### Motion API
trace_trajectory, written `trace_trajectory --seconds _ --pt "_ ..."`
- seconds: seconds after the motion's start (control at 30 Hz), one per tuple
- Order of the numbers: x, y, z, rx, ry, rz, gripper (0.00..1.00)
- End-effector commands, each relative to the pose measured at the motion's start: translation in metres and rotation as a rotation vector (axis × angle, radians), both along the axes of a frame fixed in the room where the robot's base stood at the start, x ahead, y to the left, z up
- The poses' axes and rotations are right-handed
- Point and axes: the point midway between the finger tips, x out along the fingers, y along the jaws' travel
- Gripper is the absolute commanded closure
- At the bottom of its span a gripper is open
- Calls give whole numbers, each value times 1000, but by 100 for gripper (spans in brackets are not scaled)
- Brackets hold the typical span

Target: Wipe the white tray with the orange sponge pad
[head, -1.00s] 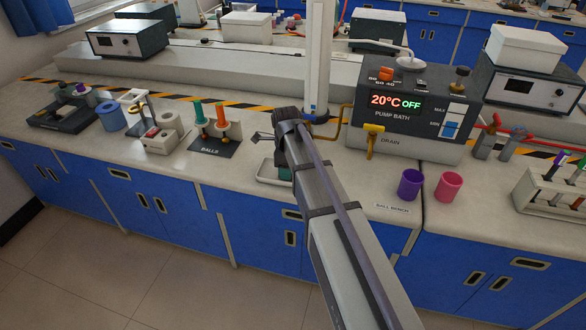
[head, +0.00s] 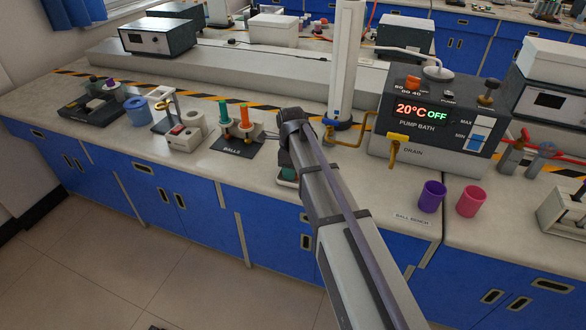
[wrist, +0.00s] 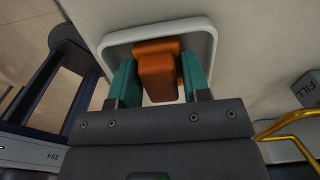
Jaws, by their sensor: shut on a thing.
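My gripper (wrist: 157,77) has teal fingers shut on the orange sponge pad (wrist: 158,68), one finger on each side of it. The white tray (wrist: 207,30) is a shallow rounded rectangle with a raised rim on the bench. In the wrist view the pad is over the tray's inside, within the rim; I cannot tell whether it touches the tray floor. In the head view my arm hides the pad and almost all of the tray, and only a bit of teal finger (head: 289,174) shows.
A tall white column (head: 345,65) rises behind. The bench's front edge is close.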

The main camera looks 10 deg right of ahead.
Motion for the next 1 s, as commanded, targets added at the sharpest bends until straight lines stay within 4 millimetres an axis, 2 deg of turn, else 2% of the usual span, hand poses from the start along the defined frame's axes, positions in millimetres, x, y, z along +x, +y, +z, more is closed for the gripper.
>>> trace_trajectory --seconds 0.43,0.77,1.0 --pt "0 0 60 0 0 0 75" --pt "0 0 60 0 0 0 75" --pt "0 0 86 0 0 0 75"
